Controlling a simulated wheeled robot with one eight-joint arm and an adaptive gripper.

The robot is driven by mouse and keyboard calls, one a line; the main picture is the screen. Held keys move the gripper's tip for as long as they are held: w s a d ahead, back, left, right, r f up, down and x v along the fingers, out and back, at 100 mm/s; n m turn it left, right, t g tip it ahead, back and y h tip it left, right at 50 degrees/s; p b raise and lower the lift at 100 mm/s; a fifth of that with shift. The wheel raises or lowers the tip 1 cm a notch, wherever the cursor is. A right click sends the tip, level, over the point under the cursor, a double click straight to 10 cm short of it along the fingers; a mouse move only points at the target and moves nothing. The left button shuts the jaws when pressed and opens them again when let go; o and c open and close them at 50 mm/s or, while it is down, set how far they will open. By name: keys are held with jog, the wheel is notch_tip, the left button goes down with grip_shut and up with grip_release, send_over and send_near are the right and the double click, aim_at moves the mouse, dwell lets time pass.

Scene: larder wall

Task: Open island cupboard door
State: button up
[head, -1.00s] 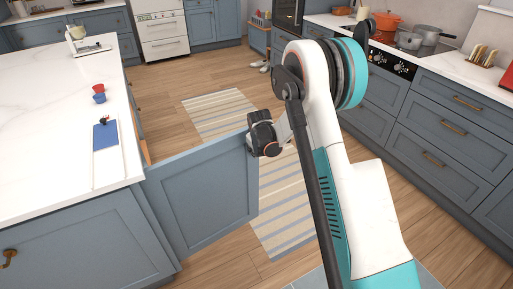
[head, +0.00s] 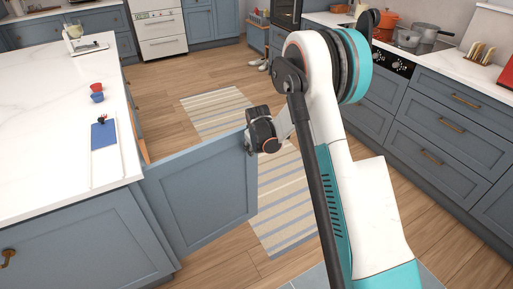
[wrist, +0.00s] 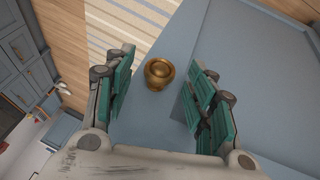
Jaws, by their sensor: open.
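The island cupboard door (head: 203,195) is a blue-grey panel that stands wide open, swung out from the side of the island. It also shows in the wrist view (wrist: 240,40). Its round brass knob (wrist: 159,73) sits between the spread fingers of my gripper (wrist: 158,92) in the wrist view. The fingers have teal pads, and a gap shows on both sides of the knob. In the head view my gripper (head: 262,133) is at the door's free edge, near its top corner; the knob and fingertips are hidden there.
The island (head: 60,130) has a white top with a blue board (head: 104,135), a red cup (head: 96,87) and a blue cup (head: 97,97). A striped rug (head: 285,200) lies on the floor beyond the door. Drawers (head: 440,130) line the right side.

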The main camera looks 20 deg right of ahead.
jog(key=v, duration=1)
jog(key=shift+r, duration=0.25)
jog(key=shift+s, duration=0.15)
jog(key=s+a+r+m+t, duration=0.1)
jog(key=s+r+m, duration=0.1)
jog(key=s+r, duration=1.55)
jog(key=s+a+m+t+y, duration=0.1)
jog(key=s+m, duration=0.1)
jog(key=s, duration=1.8)
jog(key=shift+f, duration=0.25)
jog(key=shift+s+a, duration=0.1)
